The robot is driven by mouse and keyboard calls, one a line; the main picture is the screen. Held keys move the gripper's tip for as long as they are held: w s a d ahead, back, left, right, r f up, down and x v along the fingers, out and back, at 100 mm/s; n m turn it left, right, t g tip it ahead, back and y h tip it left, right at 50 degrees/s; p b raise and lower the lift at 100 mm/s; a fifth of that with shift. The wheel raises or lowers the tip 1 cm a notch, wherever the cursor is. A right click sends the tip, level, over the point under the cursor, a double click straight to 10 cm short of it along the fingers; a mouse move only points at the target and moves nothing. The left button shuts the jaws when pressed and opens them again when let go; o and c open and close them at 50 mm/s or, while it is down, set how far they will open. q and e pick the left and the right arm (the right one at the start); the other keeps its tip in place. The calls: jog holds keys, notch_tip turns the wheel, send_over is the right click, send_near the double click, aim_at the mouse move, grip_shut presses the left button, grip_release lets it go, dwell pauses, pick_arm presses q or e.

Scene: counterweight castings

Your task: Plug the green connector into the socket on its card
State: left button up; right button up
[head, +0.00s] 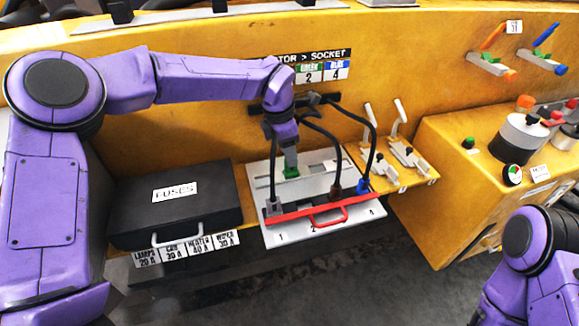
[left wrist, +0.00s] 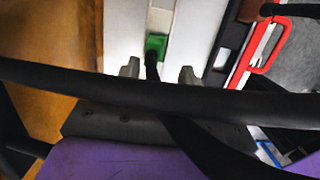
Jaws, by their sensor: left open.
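The green connector (head: 291,173) is at the upper part of the white socket panel (head: 262,182), with a black cable. My left gripper (head: 290,160) is directly above it, pointing down. In the left wrist view the open fingertips (left wrist: 159,72) are on either side of the cable, and the green connector (left wrist: 155,44) shows just beyond them. Whether they touch it I cannot tell. The card (head: 322,72) on the yellow wall pairs green with 2 and blue with 4. The panel's front edge carries numbers, with 2 near the red handle (head: 329,215). My right gripper is out of frame.
Grey (head: 272,207), brown (head: 335,192) and blue (head: 363,187) connectors stand along the red bar, their black cables arching close to my left gripper. A black fuse case (head: 175,205) is left of the panel. Levers (head: 398,118) and a yellow control box (head: 470,170) are right.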

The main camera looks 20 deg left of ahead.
aim_at(291, 169)
pick_arm(q)
jog(key=f, duration=0.1)
jog(key=w+f, duration=0.1)
jog(key=f, duration=0.1)
jog(key=w+f, duration=0.1)
jog(key=f, duration=0.1)
jog(key=shift+w+d+f+p, duration=0.15)
jog(key=shift+d+p, duration=0.05)
jog(key=shift+p, duration=0.2)
jog(key=shift+s, duration=0.3)
jog(key=shift+s+r, duration=0.15)
jog(key=shift+r, duration=0.1)
jog(key=shift+c, duration=1.2)
jog(key=shift+f, duration=0.1)
grip_shut()
